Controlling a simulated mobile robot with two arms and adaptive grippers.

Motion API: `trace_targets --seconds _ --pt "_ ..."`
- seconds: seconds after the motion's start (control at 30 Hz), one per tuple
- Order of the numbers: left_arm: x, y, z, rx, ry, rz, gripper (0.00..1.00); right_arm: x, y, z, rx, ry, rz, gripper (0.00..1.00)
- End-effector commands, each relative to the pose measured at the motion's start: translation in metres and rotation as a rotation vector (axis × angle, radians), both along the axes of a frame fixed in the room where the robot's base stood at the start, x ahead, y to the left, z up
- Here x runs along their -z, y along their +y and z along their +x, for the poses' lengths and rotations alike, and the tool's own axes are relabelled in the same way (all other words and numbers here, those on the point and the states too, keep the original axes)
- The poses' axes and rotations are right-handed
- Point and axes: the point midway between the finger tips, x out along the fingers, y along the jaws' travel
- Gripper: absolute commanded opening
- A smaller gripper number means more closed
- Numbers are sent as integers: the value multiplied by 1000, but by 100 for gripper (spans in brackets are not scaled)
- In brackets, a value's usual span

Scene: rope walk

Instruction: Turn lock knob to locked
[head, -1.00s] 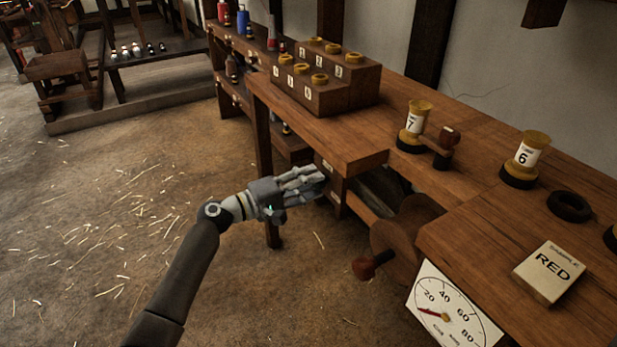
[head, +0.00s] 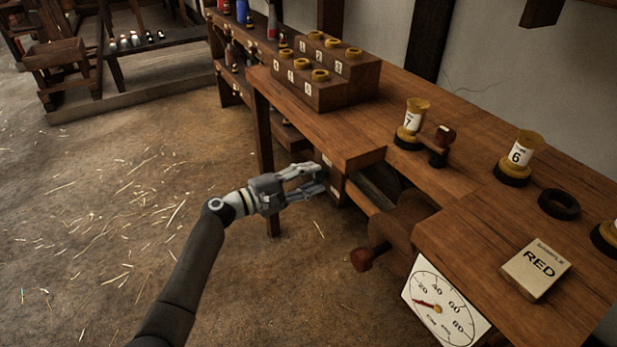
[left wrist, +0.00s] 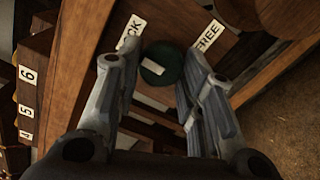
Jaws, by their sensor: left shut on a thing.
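The lock knob (left wrist: 165,62) is a round dark green disc with a pale bar across it. It shows in the left wrist view, between two pale labels partly hidden by my fingers. The left label (left wrist: 132,33) ends in "CK", and the right label (left wrist: 208,36) seems to read "FREE". My left gripper (left wrist: 158,70) has its fingers on either side of the knob and is shut on it. In the head view, my left gripper (head: 322,178) is at the bench's front, below the top; the knob cannot be made out there. My right gripper is out of view.
The wooden bench (head: 455,185) runs along the right. A dial gauge (head: 440,305), a crank handle (head: 362,260) and a RED box (head: 536,268) are near its front. A numbered stepped block (head: 325,85) stands farther back. The floor at left is open.

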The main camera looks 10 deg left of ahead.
Motion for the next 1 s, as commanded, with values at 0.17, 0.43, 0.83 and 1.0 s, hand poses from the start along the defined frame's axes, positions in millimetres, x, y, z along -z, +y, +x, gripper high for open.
trace_targets --seconds 0.17,0.43,0.83,1.0 --pt "0 1 1 -2 2 -2 12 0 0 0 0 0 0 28" --pt "0 1 0 -2 1 -1 56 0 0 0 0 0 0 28" --pt "1 5 -3 -2 1 0 57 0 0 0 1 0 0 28" --pt "1 26 -18 -2 1 3 57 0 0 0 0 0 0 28"
